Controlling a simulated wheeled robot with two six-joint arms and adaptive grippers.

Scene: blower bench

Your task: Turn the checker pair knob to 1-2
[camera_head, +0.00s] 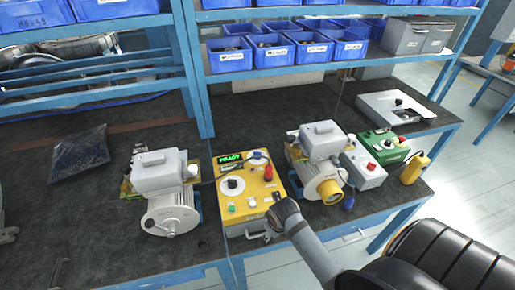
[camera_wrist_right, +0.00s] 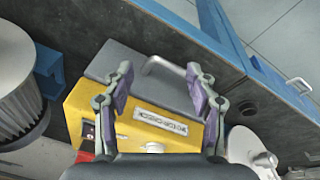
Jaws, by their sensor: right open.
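The yellow checker box (camera_head: 265,188) stands on the dark bench, with a green READY display (camera_head: 230,158). A black knob sits on a white dial (camera_head: 232,185) on its top face, and a second, smaller dial (camera_head: 257,159) is near the far edge. The markings are too small to read, so I cannot tell a setting. My right gripper (camera_head: 275,222) reaches in at the box's near right side. In the right wrist view my right gripper (camera_wrist_right: 157,90) is open and empty above the yellow box (camera_wrist_right: 110,118) with its white label. Its fingers are apart from any knob. My left gripper is not in view.
Grey blower units stand left (camera_head: 170,215) and right (camera_head: 322,140) of the box. A red plug (camera_head: 268,173) is on the box. A green box (camera_head: 385,147) and a yellow handheld device (camera_head: 414,167) stand farther right. Blue bins (camera_head: 230,60) fill the shelf behind.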

